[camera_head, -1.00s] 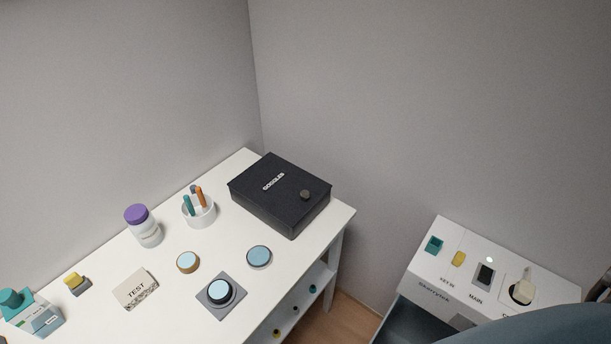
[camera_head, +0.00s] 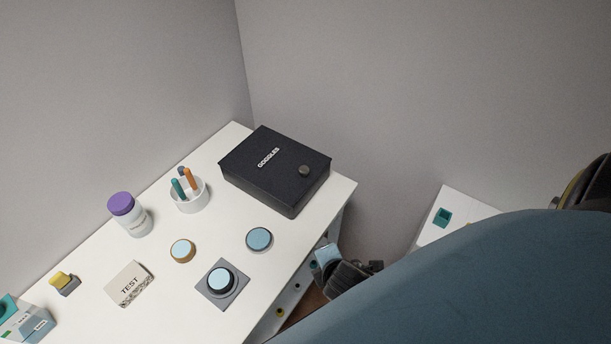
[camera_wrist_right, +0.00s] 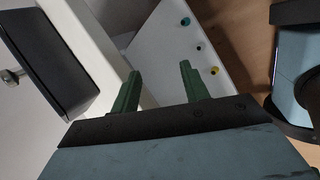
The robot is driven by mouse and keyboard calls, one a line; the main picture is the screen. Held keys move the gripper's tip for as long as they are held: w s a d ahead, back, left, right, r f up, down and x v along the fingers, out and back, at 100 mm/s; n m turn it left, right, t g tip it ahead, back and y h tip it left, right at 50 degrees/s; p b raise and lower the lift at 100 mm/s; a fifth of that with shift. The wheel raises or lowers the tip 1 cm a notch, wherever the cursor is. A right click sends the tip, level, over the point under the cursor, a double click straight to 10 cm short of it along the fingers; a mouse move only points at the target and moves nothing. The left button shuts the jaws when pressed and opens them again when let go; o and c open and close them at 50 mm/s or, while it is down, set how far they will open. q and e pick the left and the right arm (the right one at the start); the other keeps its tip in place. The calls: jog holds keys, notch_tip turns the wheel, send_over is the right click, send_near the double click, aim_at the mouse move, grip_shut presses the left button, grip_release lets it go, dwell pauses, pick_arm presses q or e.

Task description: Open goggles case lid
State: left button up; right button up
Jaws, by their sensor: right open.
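The black goggles case (camera_head: 270,180) lies at the far right corner of the white table. Its lid, marked "GOGGLES", is shut, and a round dark knob (camera_head: 304,171) sits on the lid near its right edge. A blue and black part of my arm shows right of the table in the head view. My left gripper is not in view.
The white table (camera_head: 155,300) holds a purple-lidded jar (camera_head: 130,215), a pen cup (camera_head: 188,196), round discs, a grey-based button (camera_head: 221,282) and a TEST block (camera_head: 129,284). A white side unit (camera_head: 468,208) stands at right. A shelf (camera_wrist_right: 180,40) is below the table.

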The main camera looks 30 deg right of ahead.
jog(key=w+r+n+t+h, duration=0.1)
jog(key=w+r+n+t, duration=0.25)
jog(key=r+n, duration=0.5)
jog(key=n+t+h, duration=0.2)
jog(key=n, duration=0.5)
send_near(304, 172)
jog(key=b+x, duration=0.2)
jog(key=x, duration=0.6)
jog(key=shift+w+d, duration=0.1)
jog(key=shift+w, duration=0.05)
grip_shut()
